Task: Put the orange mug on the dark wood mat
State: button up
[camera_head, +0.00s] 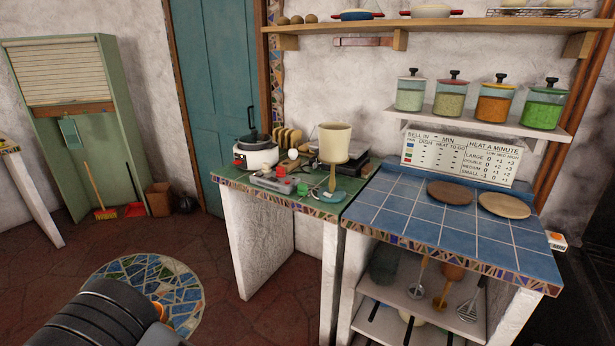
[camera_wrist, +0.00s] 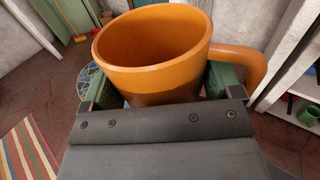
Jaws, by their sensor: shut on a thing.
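The orange mug (camera_wrist: 150,84) is in the wrist view, upright with its open rim showing and its handle to the right. My gripper (camera_wrist: 162,88) is shut on the mug, one green-edged finger on each side of its body. The dark wood mat (camera_head: 450,192) is a round brown disc on the blue-tiled counter in the head view, with nothing on it. In the head view my gripper is not clearly visible; part of my arm shows at the lower left, well away from the mat.
A lighter wood mat (camera_head: 504,205) lies right of the dark one. The blue counter (camera_head: 400,222) is otherwise clear in front. A menu sign (camera_head: 458,158) stands behind the mats. The green counter (camera_head: 235,182) at left holds a lamp (camera_head: 333,145), a cooker (camera_head: 255,155) and clutter.

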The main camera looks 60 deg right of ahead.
aim_at(448, 195)
jog(key=z, duration=1.85)
